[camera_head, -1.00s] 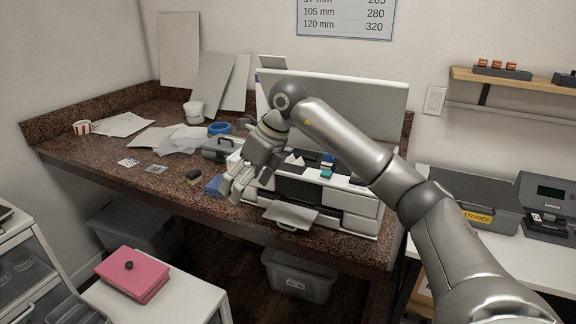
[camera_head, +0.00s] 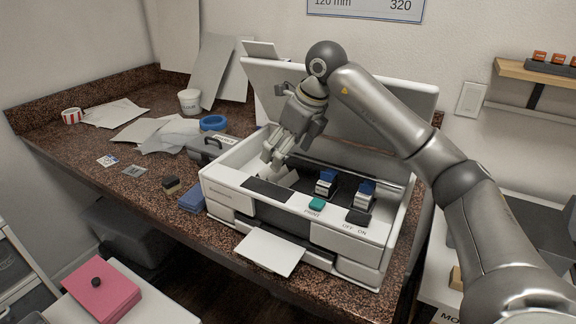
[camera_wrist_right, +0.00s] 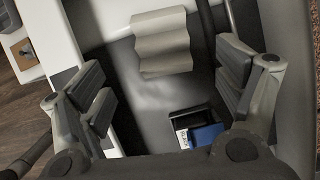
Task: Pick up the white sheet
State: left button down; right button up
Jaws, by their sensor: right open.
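A crumpled pale sheet (camera_wrist_right: 162,45) lies on the dark floor inside the open printer in the right wrist view. In the head view, a white piece (camera_head: 292,177) shows inside the printer beside my fingers, partly hidden. A flat white sheet (camera_head: 270,252) lies at the printer's front slot. My right gripper (camera_head: 273,156) reaches into the left part of the printer. In the right wrist view its fingers (camera_wrist_right: 165,92) are spread, with the crumpled sheet beyond the space between them. My left gripper is not in view.
The white printer (camera_head: 228,215) has its lid (camera_head: 405,110) raised behind my arm. Blue-topped blocks (camera_head: 326,180) stand inside, right of my gripper.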

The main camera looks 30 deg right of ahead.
aim_at(279, 173)
jog(key=shift+w+a+f, duration=0.15)
jog(key=shift+w+f, duration=0.05)
jog(key=shift+f, duration=0.2)
jog(key=p+x, duration=0.1)
jog(key=x, duration=0.4)
jog(key=shift+w+f, duration=0.1)
jog(key=shift+f, duration=0.1)
jog(key=shift+w+f, duration=0.2)
jog(key=shift+f, duration=0.25)
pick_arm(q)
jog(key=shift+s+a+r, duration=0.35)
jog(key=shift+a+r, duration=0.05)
pick_arm(e)
jog(key=c, duration=0.7)
